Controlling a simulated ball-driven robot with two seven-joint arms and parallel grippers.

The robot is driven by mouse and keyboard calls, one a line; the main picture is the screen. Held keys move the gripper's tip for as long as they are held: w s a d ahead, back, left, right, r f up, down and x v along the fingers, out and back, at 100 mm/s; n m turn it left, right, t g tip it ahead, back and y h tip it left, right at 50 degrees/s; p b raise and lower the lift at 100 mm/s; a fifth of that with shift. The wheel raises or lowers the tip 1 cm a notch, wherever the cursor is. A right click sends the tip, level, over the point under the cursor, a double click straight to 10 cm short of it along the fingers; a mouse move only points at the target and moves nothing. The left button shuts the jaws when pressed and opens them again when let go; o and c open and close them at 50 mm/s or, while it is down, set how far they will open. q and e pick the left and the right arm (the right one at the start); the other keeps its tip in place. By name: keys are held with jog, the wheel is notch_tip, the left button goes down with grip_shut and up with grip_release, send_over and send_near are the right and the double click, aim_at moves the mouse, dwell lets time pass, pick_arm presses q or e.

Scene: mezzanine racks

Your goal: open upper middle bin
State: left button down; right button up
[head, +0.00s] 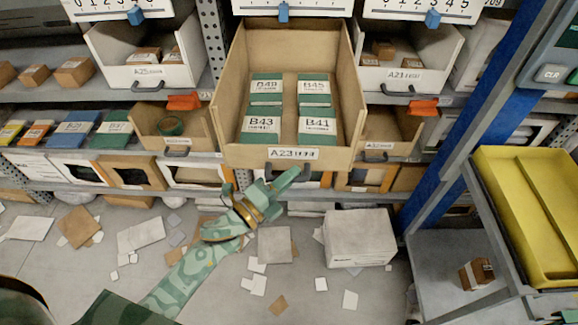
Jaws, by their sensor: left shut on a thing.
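The upper middle bin (236,155) is a tan open-topped bin labelled A23. It is drawn well out of the rack, further forward than its neighbours, and its inside shows. Inside are green boxes with white labels, among them B43 (260,126), B41 (317,127) and B45 (314,88). My left gripper (285,181) is at the bin's front, just below the label, shut on the bin's handle, which the fingers partly hide.
White bins A25 (148,76) and A21 (403,78) flank it on the upper shelf. A blue post (480,115) and a yellow tray (510,180) stand at the right. A white box (358,238) and scattered cards lie on the floor below.

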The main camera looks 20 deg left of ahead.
pick_arm(q)
jog(key=shift+s, duration=0.15)
jog(key=c, duration=1.4)
grip_release()
jog(key=v, duration=1.6)
jog(key=shift+a, duration=0.15)
jog(key=shift+f, duration=0.1)
